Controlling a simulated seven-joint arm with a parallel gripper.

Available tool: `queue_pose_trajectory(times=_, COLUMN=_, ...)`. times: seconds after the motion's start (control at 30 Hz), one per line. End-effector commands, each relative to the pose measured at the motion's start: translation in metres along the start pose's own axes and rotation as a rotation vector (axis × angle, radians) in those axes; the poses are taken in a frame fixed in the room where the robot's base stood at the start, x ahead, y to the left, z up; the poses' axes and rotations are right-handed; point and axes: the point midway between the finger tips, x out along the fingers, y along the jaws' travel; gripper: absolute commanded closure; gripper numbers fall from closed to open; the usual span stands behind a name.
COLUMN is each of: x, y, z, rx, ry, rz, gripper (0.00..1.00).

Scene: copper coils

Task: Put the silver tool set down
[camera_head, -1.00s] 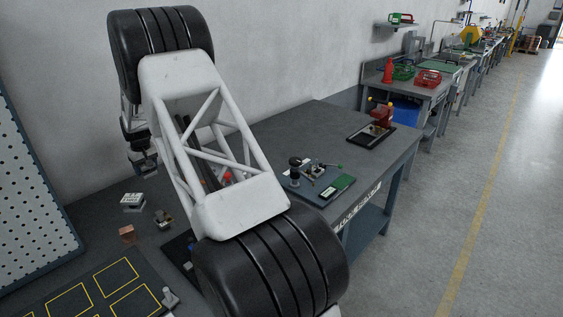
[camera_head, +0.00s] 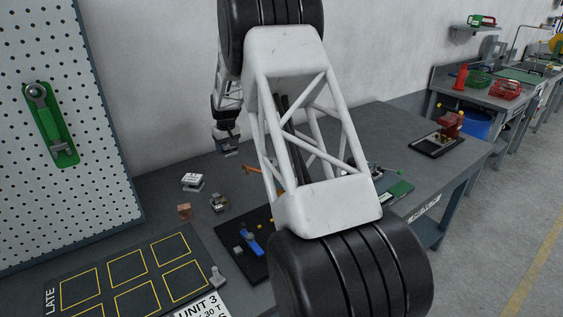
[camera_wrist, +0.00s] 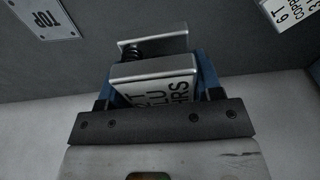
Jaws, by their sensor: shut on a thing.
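My gripper (camera_wrist: 155,82) is shut on the silver tool (camera_wrist: 153,68), a blocky metal piece with black lettering on its face. A bent metal plate and a dark coil spring show at its far end. Blue parts flank it on both sides. In the head view my gripper (camera_head: 228,142) is small and hangs above the back of the bench near the wall. The tool is hard to make out there. In the wrist view the tool stands out against a grey surface; I cannot tell its height above it.
A white-topped block (camera_head: 193,181), a copper block (camera_head: 184,211) and a small metal piece (camera_head: 218,203) stand on the bench. A mat with yellow squares (camera_head: 110,238) lies in front. A dark tray (camera_head: 230,262) holds a blue item. A pegboard (camera_head: 95,100) stands at left.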

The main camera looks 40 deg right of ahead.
Motion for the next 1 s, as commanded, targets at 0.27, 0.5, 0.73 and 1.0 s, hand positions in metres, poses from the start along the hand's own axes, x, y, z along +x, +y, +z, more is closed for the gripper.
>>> queue_pose_trajectory(times=0.27, x=0.019, y=0.000, z=0.002, rx=0.000, ry=-0.001, rz=0.000, gripper=0.79)
queue_pose_trajectory(times=0.5, x=0.045, y=0.000, z=0.005, rx=0.000, ry=0.000, rz=0.000, gripper=0.79)
queue_pose_trajectory(times=0.73, x=0.049, y=0.000, z=0.005, rx=0.000, ry=0.001, rz=0.000, gripper=0.79)
queue_pose_trajectory(times=1.0, x=0.053, y=0.000, z=0.006, rx=0.000, ry=0.000, rz=0.000, gripper=0.79)
